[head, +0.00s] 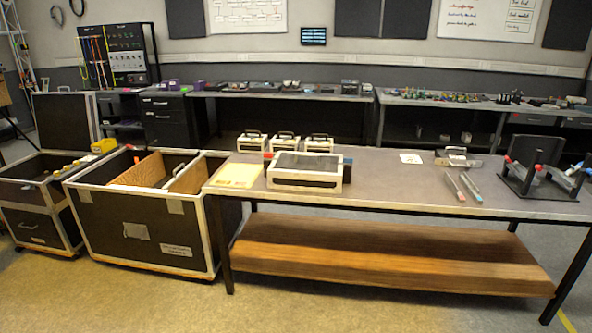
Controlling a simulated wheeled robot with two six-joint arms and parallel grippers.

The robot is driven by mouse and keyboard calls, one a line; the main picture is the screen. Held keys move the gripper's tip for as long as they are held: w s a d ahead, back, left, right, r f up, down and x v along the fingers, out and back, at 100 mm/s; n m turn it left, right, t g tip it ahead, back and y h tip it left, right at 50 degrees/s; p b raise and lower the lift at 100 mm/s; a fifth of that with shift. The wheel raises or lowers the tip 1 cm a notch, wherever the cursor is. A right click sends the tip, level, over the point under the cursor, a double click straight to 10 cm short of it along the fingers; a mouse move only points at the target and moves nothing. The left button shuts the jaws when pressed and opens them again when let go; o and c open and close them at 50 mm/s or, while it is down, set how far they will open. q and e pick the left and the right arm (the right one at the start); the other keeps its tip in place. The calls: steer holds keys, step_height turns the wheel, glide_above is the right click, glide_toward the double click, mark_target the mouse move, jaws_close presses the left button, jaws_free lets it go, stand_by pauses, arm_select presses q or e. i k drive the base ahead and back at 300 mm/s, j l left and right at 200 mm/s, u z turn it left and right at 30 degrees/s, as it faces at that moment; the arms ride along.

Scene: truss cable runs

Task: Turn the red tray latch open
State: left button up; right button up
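Several small red parts show, and I cannot tell which is the red tray latch. One red part (268,156) is at the back left corner of a white and black box (308,181) on the table. Another red spot (136,159) is in the open black case at the left. More red tips show on the black rack (533,181) at the table's right end, one at its left side (508,160). All are too small to read as turned or not. Neither of my grippers is in view.
The long table (385,185) has bare room in its middle. Two rods (470,187) and a metal piece (458,157) lie right of it. Three small cases (285,143) stand at the back. A large open case (145,225) adjoins the table's left end. Floor is clear in front.

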mark_target(268, 155)
steer(key=i+j, duration=0.15)
steer(key=i, duration=0.25)
steer(key=i+j+u, duration=0.15)
steer(key=i, duration=0.3)
steer(key=i+j, duration=0.25)
steer(key=i+j+z, duration=0.15)
steer(key=j, duration=0.3)
steer(key=i+j, duration=0.3)
steer(key=i+j+z, duration=0.1)
steer(key=j, duration=0.3)
steer(key=i+j+z, duration=0.1)
steer(key=i+j, duration=0.4)
steer(key=j, duration=0.3)
steer(key=z, duration=0.05)
